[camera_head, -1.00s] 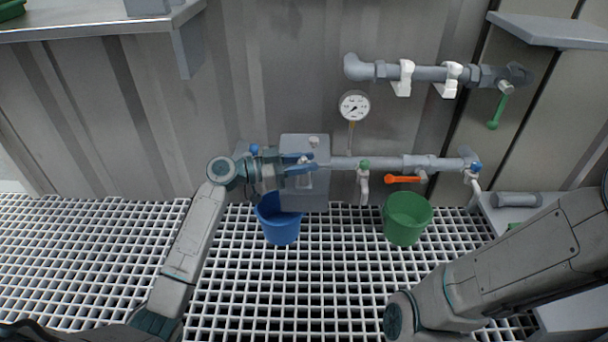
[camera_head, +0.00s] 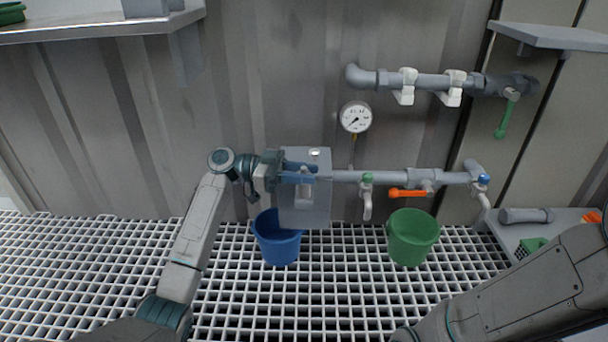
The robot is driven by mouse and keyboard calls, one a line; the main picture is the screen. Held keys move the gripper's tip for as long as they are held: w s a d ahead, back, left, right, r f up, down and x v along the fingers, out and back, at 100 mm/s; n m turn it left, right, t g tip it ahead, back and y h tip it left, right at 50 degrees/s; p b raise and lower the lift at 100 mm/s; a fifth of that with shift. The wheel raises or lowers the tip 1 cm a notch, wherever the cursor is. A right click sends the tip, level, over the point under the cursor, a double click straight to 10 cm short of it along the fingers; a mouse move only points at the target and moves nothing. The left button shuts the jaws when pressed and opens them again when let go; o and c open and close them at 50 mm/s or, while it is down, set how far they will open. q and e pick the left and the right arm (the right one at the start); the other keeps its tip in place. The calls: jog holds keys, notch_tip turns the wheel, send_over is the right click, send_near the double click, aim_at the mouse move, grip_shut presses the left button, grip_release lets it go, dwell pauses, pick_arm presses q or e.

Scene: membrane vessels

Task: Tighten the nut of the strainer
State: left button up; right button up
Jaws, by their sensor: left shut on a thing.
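My left gripper (camera_head: 298,173) reaches in from the left, its blue fingers in front of a grey box (camera_head: 316,217) on the wall. It is shut on a small grey fitting (camera_head: 305,190) at the left end of the lower pipe. This seems to be the strainer with its nut. The fingers hide much of it, so I cannot tell the nut from the body or how tight it is. My right gripper is out of view; only my right arm shows at lower right.
The lower pipe (camera_head: 390,177) carries a green-topped tap (camera_head: 367,200), an orange-handled valve (camera_head: 407,193) and a blue-topped tap (camera_head: 483,184). A gauge (camera_head: 355,117) stands above it. A blue bucket (camera_head: 276,240) and a green bucket (camera_head: 412,238) stand on the grating. An upper pipe (camera_head: 430,81) has a green lever.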

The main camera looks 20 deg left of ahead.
pick_arm(q)
jog(key=o, duration=1)
jog(key=shift+c, duration=0.2)
jog(key=shift+r+p, duration=0.5)
jog(key=shift+r, duration=0.05)
jog(key=r+p, duration=0.1)
jog(key=s+r+p, duration=0.1)
jog(key=p, duration=0.1)
jog(key=shift+d+r, duration=0.1)
jog(key=shift+r, duration=0.3)
jog(key=s+d+p, duration=0.2)
jog(key=s+p, duration=0.1)
jog(key=s, duration=0.4)
jog(key=s+d+r+p, duration=0.1)
jog(key=s+d+p, duration=0.1)
jog(key=s, duration=0.5)
jog(key=shift+s+p, duration=0.25)
jog(key=shift+p, duration=0.55)
jog(key=shift+d, duration=0.1)
